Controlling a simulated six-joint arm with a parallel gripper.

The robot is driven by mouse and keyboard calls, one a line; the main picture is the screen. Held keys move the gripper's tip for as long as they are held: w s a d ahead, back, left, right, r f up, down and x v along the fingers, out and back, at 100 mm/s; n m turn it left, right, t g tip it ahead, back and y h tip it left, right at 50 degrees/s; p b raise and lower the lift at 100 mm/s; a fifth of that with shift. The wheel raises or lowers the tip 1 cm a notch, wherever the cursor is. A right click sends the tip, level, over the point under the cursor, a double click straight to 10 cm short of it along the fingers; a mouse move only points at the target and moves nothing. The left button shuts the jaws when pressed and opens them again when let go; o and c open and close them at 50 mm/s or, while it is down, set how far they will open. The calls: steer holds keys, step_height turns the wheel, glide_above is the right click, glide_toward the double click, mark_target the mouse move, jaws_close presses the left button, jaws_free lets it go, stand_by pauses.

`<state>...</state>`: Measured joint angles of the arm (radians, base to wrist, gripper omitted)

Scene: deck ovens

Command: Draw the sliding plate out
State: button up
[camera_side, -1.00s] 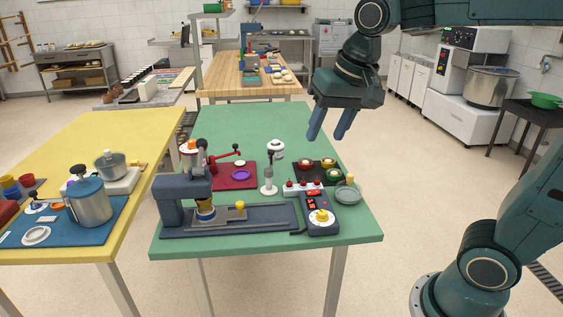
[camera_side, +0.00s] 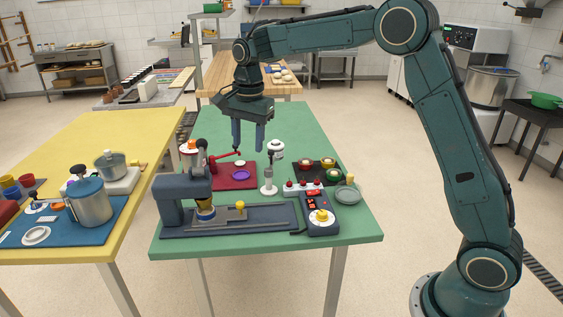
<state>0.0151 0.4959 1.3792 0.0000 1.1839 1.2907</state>
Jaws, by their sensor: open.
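The sliding plate (camera_side: 229,214) is a small grey plate with a yellow knob (camera_side: 240,205). It lies on the long dark base (camera_side: 270,217) of a blue-grey press (camera_side: 168,197) at the front of the green table. Its left part is under the press head, where a dark and brass cylinder (camera_side: 205,210) hides some of it. My gripper (camera_side: 248,142) points down with its two blue fingers apart and empty. In the picture it is above the red mat, higher than and apart from the plate and its knob.
A red mat (camera_side: 222,183) with a red-handled lever and purple ring lies behind the press. A white-based stand (camera_side: 269,187), a control box with yellow knob (camera_side: 319,219), a dark tray (camera_side: 312,167) and a grey dish (camera_side: 347,194) stand right. The base's right part is bare.

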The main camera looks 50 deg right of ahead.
mark_target(240, 203)
steer(key=w+f+m+g, duration=0.1)
steer(key=w+f+m, duration=0.2)
steer(key=w+f, duration=0.2)
steer(key=shift+d+f, duration=0.15)
steer(key=shift+f, duration=0.8)
steer(key=shift+w, duration=0.1)
step_height(240, 203, down, 14)
steer(key=shift+r, duration=0.1)
steer(key=shift+c, duration=0.3)
jaws_close()
